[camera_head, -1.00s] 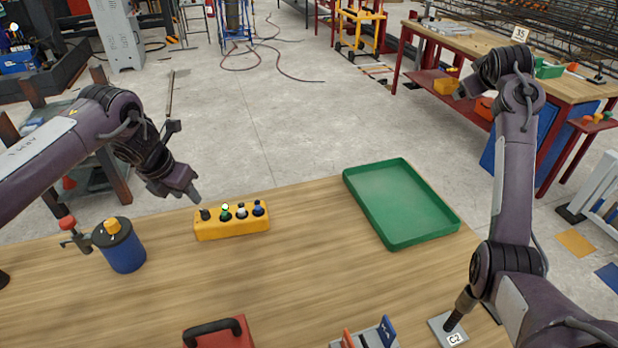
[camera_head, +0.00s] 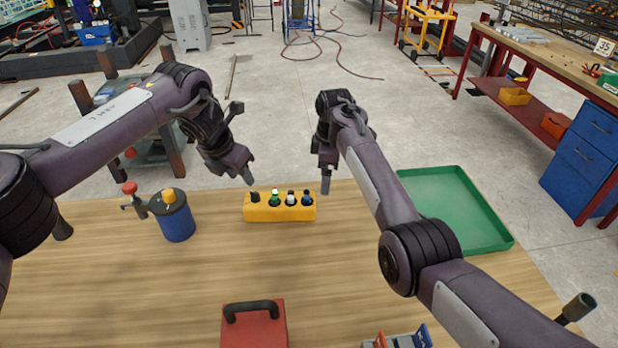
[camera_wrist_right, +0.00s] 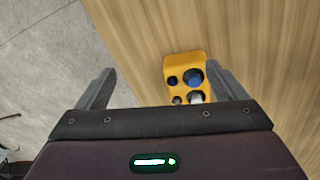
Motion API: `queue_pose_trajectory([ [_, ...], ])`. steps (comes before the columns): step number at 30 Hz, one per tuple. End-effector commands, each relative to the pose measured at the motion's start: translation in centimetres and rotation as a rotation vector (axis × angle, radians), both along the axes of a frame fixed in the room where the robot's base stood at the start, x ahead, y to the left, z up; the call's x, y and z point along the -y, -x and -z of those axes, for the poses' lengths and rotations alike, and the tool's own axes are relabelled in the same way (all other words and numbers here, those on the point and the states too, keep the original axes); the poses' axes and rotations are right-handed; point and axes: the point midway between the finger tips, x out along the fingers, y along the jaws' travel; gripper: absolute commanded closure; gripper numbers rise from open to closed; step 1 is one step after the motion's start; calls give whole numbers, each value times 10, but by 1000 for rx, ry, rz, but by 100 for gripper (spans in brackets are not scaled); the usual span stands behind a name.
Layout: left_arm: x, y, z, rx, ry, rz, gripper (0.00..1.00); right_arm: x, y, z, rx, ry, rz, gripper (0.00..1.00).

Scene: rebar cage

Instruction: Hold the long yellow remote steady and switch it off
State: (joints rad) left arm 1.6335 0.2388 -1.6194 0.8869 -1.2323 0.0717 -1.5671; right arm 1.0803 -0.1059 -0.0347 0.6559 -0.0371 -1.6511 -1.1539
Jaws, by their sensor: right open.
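The long yellow remote (camera_head: 279,212) lies on the wooden table near its far edge, with several dark, green, white and blue knobs along its top. One end of it shows in the right wrist view (camera_wrist_right: 183,72), between and beyond the fingers. My left gripper (camera_head: 247,177) is above and just behind the remote's left end, apart from it; its jaw opening cannot be made out. My right gripper (camera_head: 326,184) is beside the remote's right end, a little above it. In the right wrist view its two fingers (camera_wrist_right: 168,88) are spread with nothing between them gripped.
A green tray (camera_head: 455,243) lies on the right, partly behind my right arm. A blue can with a yellow cap (camera_head: 174,219) stands left of the remote. A red case with a black handle (camera_head: 254,325) is at the front. The middle of the table is clear.

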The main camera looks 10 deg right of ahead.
Motion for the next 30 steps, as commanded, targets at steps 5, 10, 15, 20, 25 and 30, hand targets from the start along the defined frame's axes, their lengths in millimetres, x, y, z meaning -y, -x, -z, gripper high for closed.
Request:
queue_pose_trajectory([
  [5,0,0,0,0,0,0,64,-43,15,4,-68,25,-128,9],
  [10,0,0,0,0,0,0,64,-51,19,14,-88,33,-159,9],
  [15,0,0,0,0,0,0,64,-51,20,39,-89,32,-158,9],
  [20,0,0,0,0,0,0,64,-50,19,62,-88,33,-157,9],
  [25,0,0,0,0,0,0,64,-50,19,77,-85,32,-156,9],
  [30,0,0,0,0,0,0,64,-50,19,82,-83,32,-156,9],
])
